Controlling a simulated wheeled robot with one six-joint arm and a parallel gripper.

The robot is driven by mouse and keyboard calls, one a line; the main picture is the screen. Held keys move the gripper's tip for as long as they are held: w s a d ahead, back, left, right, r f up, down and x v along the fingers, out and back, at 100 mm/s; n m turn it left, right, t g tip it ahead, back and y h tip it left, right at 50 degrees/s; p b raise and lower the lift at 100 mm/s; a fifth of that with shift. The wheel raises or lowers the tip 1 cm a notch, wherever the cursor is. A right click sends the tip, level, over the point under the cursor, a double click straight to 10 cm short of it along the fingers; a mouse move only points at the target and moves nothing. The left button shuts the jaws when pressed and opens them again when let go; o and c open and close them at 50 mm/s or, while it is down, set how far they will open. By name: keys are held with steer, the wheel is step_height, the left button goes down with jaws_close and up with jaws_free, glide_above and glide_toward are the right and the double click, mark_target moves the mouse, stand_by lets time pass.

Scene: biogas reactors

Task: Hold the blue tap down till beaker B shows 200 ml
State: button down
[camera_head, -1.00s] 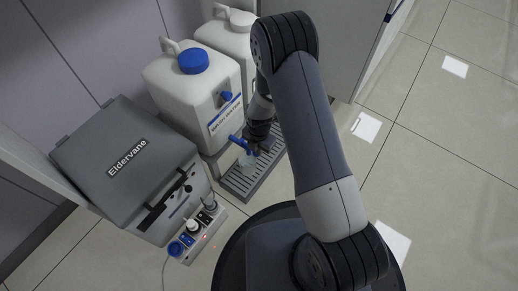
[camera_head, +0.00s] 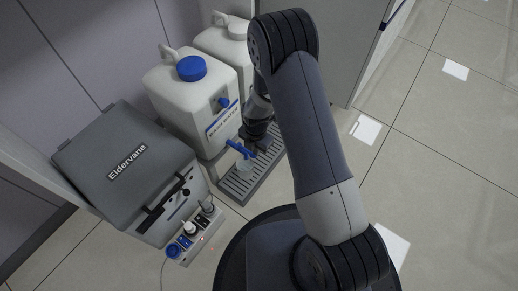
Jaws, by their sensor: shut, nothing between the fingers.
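The blue tap (camera_head: 238,148) sticks out low on the front of a white canister (camera_head: 185,98) with a blue cap. A small clear beaker (camera_head: 243,164) stands on the drip tray below the tap. Its letter and its level are too small to read. My gripper (camera_head: 252,148) is shut and empty, just right of the tap and over the tray. I cannot tell whether its tips touch the tap, as they are small and partly hidden.
A second white canister (camera_head: 226,42) stands behind, partly hidden by my arm. The slatted drip tray (camera_head: 234,192) runs along the front. Tiled floor at right is clear.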

step_height(320, 180, up, 11)
steer(key=s+d+p, duration=0.1)
steer(key=p, duration=0.2)
steer(key=shift+d+r+p, duration=0.15)
steer(key=shift+p, duration=0.2)
